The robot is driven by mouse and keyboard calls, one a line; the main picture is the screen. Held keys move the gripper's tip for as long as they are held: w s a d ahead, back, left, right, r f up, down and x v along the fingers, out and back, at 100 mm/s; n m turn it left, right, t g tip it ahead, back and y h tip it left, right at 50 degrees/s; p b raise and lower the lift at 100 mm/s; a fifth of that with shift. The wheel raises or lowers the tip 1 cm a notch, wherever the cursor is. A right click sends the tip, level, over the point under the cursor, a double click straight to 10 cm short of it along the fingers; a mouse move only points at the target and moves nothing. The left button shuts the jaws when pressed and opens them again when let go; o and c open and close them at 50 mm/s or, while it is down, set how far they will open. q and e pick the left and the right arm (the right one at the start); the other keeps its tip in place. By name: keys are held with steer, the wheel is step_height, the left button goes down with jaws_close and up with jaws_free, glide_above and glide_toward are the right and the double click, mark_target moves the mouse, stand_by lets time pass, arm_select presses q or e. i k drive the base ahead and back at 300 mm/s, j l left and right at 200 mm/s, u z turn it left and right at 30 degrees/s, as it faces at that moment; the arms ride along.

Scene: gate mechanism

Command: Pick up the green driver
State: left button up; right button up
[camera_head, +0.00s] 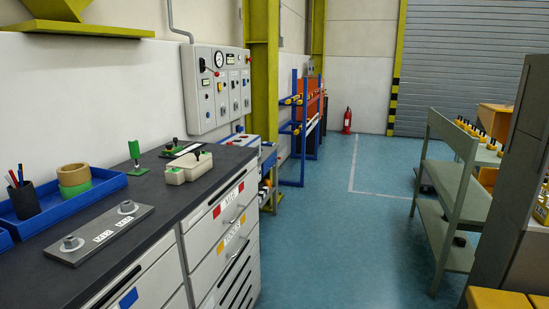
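A green upright tool (134,150), which looks like the green driver, stands on the dark bench top (150,205). It has a bright green handle on top, a thin dark stem and a flat green piece at its foot. It is too small to tell more about its tip. Neither of my grippers is in view.
A grey plate (98,234) with two bolts lies at the bench front. Behind it a blue tray (70,205) holds a dark pen cup and tape rolls. A pale box (189,167) sits right of the green tool. The blue floor (330,240) right of the drawers is clear.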

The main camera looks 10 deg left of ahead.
mark_target(133, 145)
steer(key=l+u, duration=0.1)
steer(key=u, duration=1)
steer(key=i+l+z, duration=0.2)
steer(key=i+l, duration=0.3)
steer(key=i, duration=0.15)
